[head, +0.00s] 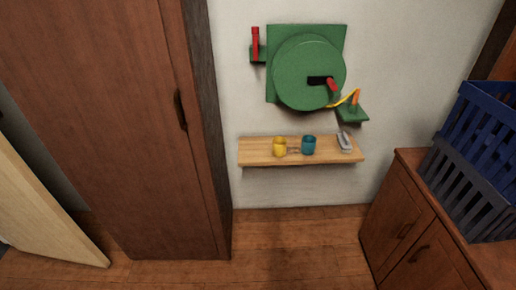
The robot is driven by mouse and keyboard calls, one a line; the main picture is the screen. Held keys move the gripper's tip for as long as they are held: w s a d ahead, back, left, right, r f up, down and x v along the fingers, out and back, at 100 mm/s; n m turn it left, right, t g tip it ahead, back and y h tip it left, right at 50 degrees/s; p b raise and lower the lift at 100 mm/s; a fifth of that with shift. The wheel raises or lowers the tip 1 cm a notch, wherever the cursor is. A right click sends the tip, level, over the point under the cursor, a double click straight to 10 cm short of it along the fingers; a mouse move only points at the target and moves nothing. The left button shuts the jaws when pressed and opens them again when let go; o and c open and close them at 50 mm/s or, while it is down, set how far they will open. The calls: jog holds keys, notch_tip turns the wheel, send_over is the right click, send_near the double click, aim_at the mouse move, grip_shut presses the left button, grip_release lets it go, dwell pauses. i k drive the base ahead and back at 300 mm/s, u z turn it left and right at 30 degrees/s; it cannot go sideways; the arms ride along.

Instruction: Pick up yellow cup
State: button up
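A small yellow cup (279,147) stands upright on a light wooden wall shelf (254,158), left of its middle. A teal cup (308,145) stands just to its right, with a small gap where a handle seems to show. My gripper is not in view.
A grey object (344,142) lies at the shelf's right end. A green wall fixture (285,80) hangs above the shelf. A tall brown cabinet (110,110) stands left. A low cabinet (420,225) with blue and grey crates (480,130) stands right. Wooden floor (290,240) below the shelf is clear.

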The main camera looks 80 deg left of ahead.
aim_at(279, 147)
jog(key=u, duration=1.9)
jog(key=i, duration=0.15)
jog(key=u, duration=1.15)
jog(key=i, duration=1.35)
jog(key=u, duration=0.1)
